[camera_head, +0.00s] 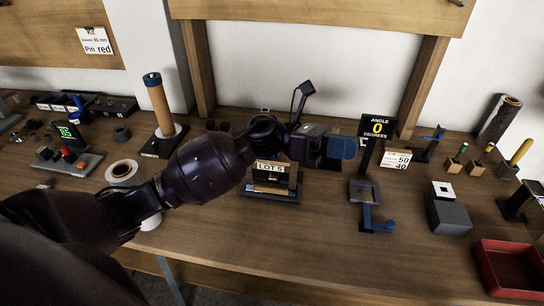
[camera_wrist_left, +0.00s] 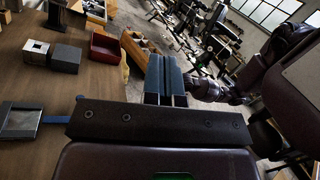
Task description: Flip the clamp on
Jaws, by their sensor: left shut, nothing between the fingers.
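My left gripper (camera_head: 342,147) reaches in from the left above the middle of the bench. Its blue fingers are shut and empty, and also show in the left wrist view (camera_wrist_left: 166,82). No part is plainly marked as the clamp. A blue lever (camera_head: 374,222) sits on the fixture below the angle sign (camera_head: 377,127), to the lower right of my fingers and apart from them. In the left wrist view, part of this blue lever (camera_wrist_left: 56,119) shows at the left, the rest hidden behind my gripper body. Another blue-handled stand (camera_head: 432,138) is farther right.
A LOT 5 holder (camera_head: 270,192) stands under my left wrist. A grey block (camera_head: 450,218) and a red tray (camera_head: 508,268) are at the right. A wooden roller (camera_head: 157,105) stands upright at the left. The front middle of the bench is clear.

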